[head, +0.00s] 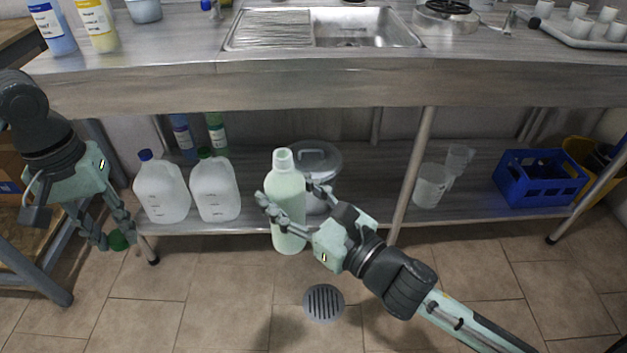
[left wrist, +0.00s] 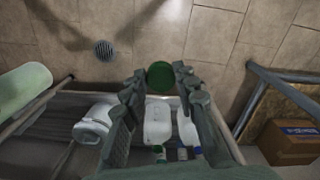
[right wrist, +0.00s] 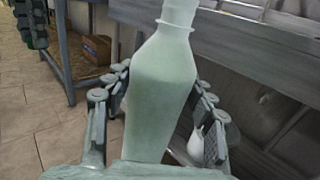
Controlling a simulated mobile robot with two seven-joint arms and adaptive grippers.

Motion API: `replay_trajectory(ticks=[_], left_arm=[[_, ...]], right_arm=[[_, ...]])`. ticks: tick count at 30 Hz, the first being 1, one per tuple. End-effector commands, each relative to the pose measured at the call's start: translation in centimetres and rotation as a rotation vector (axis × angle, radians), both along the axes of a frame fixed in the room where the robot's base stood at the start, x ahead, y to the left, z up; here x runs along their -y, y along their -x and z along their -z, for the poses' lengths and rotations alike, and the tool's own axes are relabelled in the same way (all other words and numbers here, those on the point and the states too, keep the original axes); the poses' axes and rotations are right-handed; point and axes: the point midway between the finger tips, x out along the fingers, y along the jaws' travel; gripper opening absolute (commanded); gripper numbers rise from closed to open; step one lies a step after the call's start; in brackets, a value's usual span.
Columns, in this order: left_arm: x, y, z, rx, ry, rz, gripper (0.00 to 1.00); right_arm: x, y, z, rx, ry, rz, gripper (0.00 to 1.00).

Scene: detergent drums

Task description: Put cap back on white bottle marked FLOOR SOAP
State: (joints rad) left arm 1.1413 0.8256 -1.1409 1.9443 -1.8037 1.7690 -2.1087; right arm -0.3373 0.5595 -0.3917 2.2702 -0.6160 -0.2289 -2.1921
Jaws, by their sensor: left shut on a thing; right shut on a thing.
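A pale whitish-green bottle (head: 287,182) stands upright in my right gripper (head: 288,195), in front of the lower shelf. Its neck is open, with no cap on it. In the right wrist view the fingers close around the body of the bottle (right wrist: 160,95); no label shows. My left gripper (head: 117,234) is shut on a green cap (head: 119,241), low at the left and well apart from the bottle. In the left wrist view the cap (left wrist: 160,76) sits between the fingertips, and the bottle (left wrist: 22,90) shows at the left edge.
Two white jugs, one blue-capped (head: 162,188) and one green-capped (head: 215,187), stand on the lower shelf (head: 375,200). A blue crate (head: 540,178) is at the right. The counter edge (head: 330,82) overhangs. Floor in front is clear.

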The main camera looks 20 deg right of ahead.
Motion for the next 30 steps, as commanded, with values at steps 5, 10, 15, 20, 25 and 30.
replay_trajectory(ticks=[5,10,15,20,25,30], left_arm=[[0.0,0.0,0.0,0.0,0.0,0.0,0.21],[0.0,0.0,0.0,0.0,0.0,0.0,0.21],[0.0,0.0,0.0,0.0,0.0,0.0,0.21],[0.0,0.0,0.0,0.0,0.0,0.0,0.21],[0.4,-0.1,-0.2,0.001,0.001,-0.003,0.21],[3.3,-0.9,-2.2,0.006,0.002,-0.035,0.21]], right_arm=[[-3.1,0.4,-0.5,0.006,0.004,-0.164,0.0],[-4.5,0.6,-0.6,0.005,0.001,-0.234,0.0],[-4.9,0.7,-0.5,0.003,-0.001,-0.253,0.0],[-4.9,0.7,-0.5,0.003,-0.001,-0.252,0.0],[-4.8,0.7,-0.4,0.0,0.0,-0.251,0.0],[-4.8,0.7,-0.5,0.002,0.0,-0.251,0.0]])
